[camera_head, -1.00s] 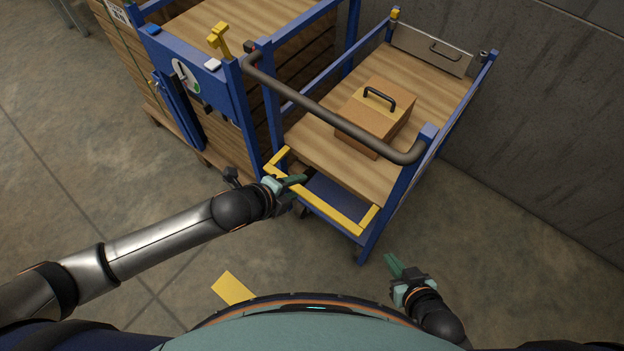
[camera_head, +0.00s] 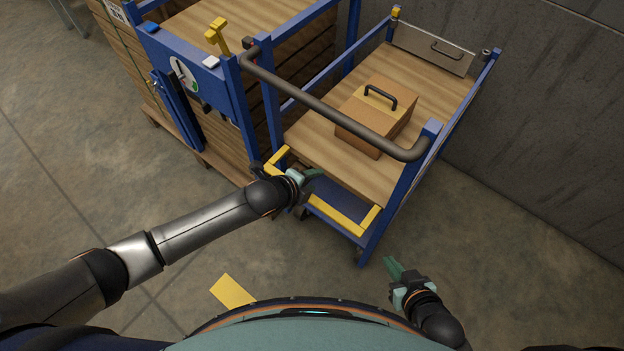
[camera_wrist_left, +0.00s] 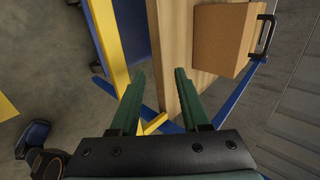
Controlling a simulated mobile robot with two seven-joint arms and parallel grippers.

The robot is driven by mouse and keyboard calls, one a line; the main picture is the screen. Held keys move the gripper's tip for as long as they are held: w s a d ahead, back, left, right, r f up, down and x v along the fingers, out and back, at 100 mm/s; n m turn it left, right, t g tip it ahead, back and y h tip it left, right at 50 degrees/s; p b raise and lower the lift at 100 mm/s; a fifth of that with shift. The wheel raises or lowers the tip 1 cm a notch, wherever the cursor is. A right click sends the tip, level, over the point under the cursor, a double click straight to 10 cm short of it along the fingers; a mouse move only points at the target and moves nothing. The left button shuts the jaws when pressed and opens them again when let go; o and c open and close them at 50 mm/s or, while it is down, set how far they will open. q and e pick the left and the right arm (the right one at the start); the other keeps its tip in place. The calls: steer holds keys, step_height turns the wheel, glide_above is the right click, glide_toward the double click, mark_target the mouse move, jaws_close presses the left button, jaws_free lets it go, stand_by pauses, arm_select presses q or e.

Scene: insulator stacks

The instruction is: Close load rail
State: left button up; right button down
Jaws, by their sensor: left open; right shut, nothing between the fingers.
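The load rail is a yellow U-shaped bar (camera_head: 335,215) at the near end of the blue cart (camera_head: 377,222). It hangs low, below the wooden deck (camera_head: 320,155). My left gripper (camera_head: 314,176) is open over the left part of the rail, near the deck's front edge. In the left wrist view the open fingers (camera_wrist_left: 160,88) straddle the near edge of the deck; the yellow rail (camera_wrist_left: 107,40) runs off beside and under the left finger. Contact cannot be told. My right gripper (camera_head: 391,268) is shut and empty, right of the cart's near corner, above the floor.
A brown box (camera_head: 372,120) with a black handle sits on the deck. A grey push handle (camera_head: 330,115) arches over the cart's near end. A second blue frame (camera_head: 215,85) with stacked wood stands close on the left. A concrete wall bounds the right.

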arm_select(q)
jaws_close()
stand_by(0.4)
stand_by(0.8)
steer(key=shift+o, duration=0.4)
jaws_free()
steer(key=p+v, duration=0.2)
steer(key=v, duration=1)
steer(key=shift+s+a+r+p, duration=0.15)
steer(key=shift+s+p, duration=0.05)
steer(key=shift+p, duration=0.15)
